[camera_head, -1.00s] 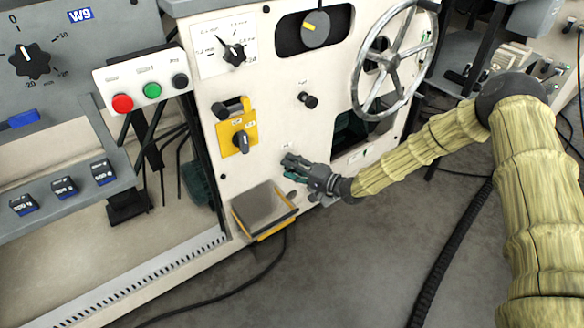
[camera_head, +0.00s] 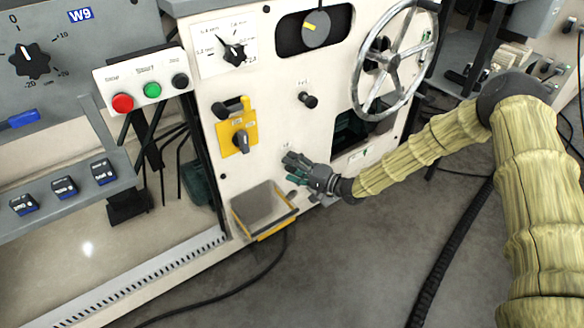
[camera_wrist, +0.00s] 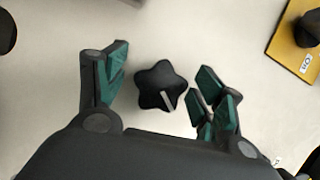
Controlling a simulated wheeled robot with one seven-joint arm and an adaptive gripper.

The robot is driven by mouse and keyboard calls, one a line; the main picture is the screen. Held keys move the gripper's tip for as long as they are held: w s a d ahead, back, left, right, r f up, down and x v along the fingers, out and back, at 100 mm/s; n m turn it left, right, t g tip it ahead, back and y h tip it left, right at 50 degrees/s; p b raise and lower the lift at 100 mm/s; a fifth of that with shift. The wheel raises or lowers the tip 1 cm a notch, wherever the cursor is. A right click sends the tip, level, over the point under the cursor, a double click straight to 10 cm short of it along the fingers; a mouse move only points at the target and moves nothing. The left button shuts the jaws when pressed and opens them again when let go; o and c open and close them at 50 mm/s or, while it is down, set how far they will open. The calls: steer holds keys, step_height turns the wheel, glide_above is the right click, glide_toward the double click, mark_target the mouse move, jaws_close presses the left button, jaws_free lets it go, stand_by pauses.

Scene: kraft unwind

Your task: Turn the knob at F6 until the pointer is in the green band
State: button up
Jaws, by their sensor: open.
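A black star-shaped knob (camera_wrist: 160,87) with a pale line on one lobe is on the off-white panel in the wrist view. The line points down and slightly right. My gripper (camera_wrist: 166,88) is open, with its green-padded fingers on either side of the knob and gaps to both sides. In the head view my gripper (camera_head: 296,168) is at the lower panel and hides this knob. I cannot tell whether the fingers reach its depth. I cannot read an F6 label, and no green band shows clearly.
A yellow plate with a black switch (camera_head: 239,139) is left of my gripper. A small black knob (camera_head: 308,100) and a handwheel (camera_head: 388,62) are above. A yellow-edged box (camera_head: 262,210) juts out below left.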

steer(key=v, duration=1.1)
steer(key=shift+s+d, duration=0.2)
steer(key=shift+d, duration=0.1)
steer(key=s+d+f+n+g+h, duration=0.15)
steer(key=s+f+h, duration=0.25)
steer(key=s+f, duration=0.6)
steer(key=s+f+g+h, duration=0.2)
steer(key=s+f+h, duration=0.2)
steer(key=s+f, duration=0.55)
steer(key=s+d+n+g+h, duration=0.1)
steer(key=s+d+g+h, duration=0.35)
steer(key=s, duration=0.85)
steer(key=s+d+n+g+h, duration=0.1)
steer(key=s+d+n+h, duration=0.1)
steer(key=s+d, duration=0.8)
step_height(320, 180, up, 36)
steer(key=s+a+p, duration=0.2)
steer(key=p, duration=3.3)
steer(key=shift+s+a, duration=0.35)
steer(key=shift+a, duration=0.05)
steer(key=shift+f, duration=0.15)
